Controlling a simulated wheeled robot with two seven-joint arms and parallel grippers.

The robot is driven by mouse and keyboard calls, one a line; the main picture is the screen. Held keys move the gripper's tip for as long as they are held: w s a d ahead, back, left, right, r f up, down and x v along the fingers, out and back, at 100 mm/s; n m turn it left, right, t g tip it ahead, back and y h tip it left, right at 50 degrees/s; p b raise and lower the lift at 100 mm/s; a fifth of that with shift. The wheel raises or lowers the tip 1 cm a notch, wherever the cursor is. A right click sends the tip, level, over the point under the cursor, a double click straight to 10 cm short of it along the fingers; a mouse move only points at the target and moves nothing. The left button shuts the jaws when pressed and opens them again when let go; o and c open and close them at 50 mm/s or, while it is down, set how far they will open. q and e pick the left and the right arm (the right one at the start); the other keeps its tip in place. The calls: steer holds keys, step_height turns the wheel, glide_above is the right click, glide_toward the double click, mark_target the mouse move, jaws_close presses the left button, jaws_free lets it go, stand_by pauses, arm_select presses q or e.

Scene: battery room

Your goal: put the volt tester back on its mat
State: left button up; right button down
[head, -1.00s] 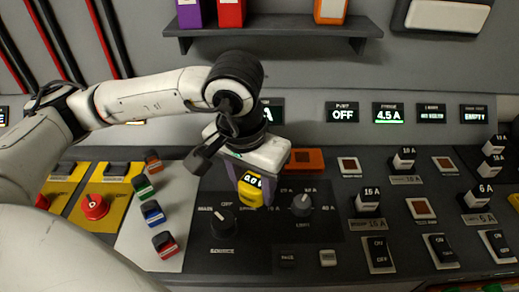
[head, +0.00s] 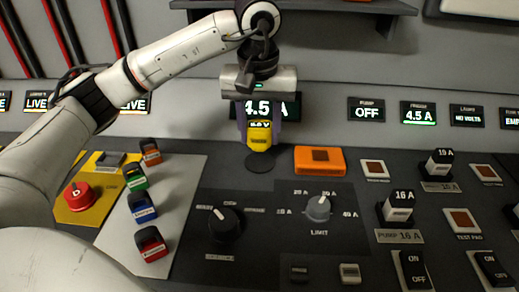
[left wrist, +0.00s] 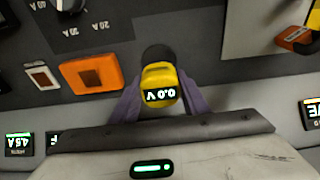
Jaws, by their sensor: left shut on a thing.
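The volt tester (head: 259,136) is a small yellow block with a lit display; in the left wrist view the tester (left wrist: 159,90) reads 0.0 V. My left gripper (head: 259,122) is shut on it; its purple fingers stand on both sides of the tester in the left wrist view. A dark round mat (head: 259,164) lies on the panel right below the tester in the head view. The mat (left wrist: 157,53) also shows partly behind the tester in the left wrist view. I cannot tell whether tester and mat touch. My right gripper is not in view.
An orange block (head: 320,160) lies close to the right of the mat. Several coloured blocks (head: 143,207) stand on a pale plate at left. Lit displays (head: 367,109) line the back wall.

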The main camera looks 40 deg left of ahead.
mark_target(260, 147)
arm_select(q)
steer(key=shift+f, duration=2)
steer(key=shift+f, duration=0.15)
steer(key=o, duration=0.9)
steer(key=r, duration=0.4)
steer(key=s+r+p, duration=0.1)
steer(key=r, duration=0.3)
steer(key=d+r, duration=0.1)
steer(key=r, duration=0.3)
steer(key=shift+s+r, duration=0.1)
steer(key=shift+s, duration=0.15)
